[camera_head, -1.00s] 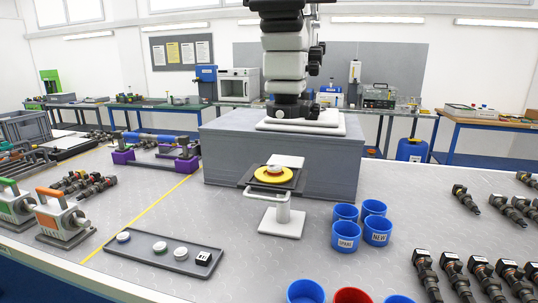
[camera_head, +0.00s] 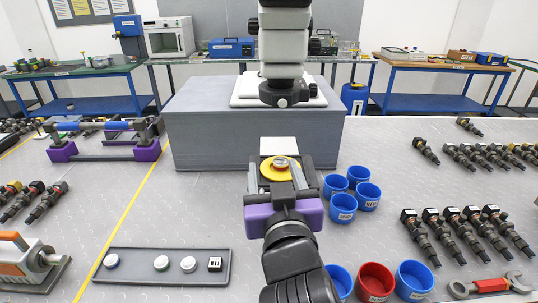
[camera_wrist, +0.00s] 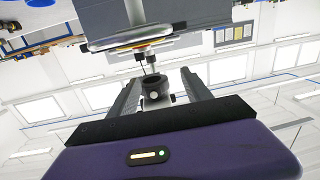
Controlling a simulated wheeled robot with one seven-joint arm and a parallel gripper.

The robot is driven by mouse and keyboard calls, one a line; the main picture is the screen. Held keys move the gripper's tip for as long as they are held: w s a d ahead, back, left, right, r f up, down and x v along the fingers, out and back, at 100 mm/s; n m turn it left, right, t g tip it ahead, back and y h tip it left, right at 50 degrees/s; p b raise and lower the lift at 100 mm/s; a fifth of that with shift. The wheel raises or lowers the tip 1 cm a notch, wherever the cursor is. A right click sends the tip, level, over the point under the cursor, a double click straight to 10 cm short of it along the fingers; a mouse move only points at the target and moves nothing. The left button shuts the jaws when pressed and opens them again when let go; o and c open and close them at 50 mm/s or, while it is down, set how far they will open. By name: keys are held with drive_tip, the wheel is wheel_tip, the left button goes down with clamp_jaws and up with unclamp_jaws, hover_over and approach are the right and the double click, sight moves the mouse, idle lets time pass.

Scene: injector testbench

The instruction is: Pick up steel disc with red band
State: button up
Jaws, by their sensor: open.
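A small steel-coloured disc (camera_head: 281,162) sits on a yellow ring (camera_head: 268,172) on the stand before the grey box. A thin reddish edge shows by the yellow one in the wrist view (camera_wrist: 146,43), where the stand appears upside down and edge-on. My gripper (camera_head: 279,176) is open, its fingers appearing on either side of the yellow ring in the head view. In the wrist view nothing is clearly held between the fingers (camera_wrist: 158,78). The stand's lower part is hidden by my gripper. I cannot tell the exact height gap.
A microscope (camera_head: 284,60) stands on the grey box (camera_head: 205,135) just behind. Blue cups (camera_head: 342,207) are close on the right. A dark tray (camera_head: 135,274) with several small round pieces lies front left. Injectors (camera_head: 420,240) lie further right.

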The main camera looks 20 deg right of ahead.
sight(281, 167)
drive_tip(key=shift+m+g+h, duration=0.5)
drive_tip(key=shift+m+g, duration=0.2)
drive_tip(key=shift+g, duration=0.2)
drive_tip(key=w+d+f, duration=0.1)
drive_tip(key=w, duration=0.1)
drive_tip(key=w+d+f+p, duration=0.2)
drive_tip(key=w+d, duration=0.1)
drive_tip(key=shift+w+f, duration=0.3)
drive_tip(key=shift+w, duration=0.05)
drive_tip(key=shift+w+d+f, duration=0.15)
drive_tip(key=shift+w+f, duration=0.05)
drive_tip(key=shift+w, duration=0.35)
drive_tip(key=shift+f, duration=0.2)
clamp_jaws()
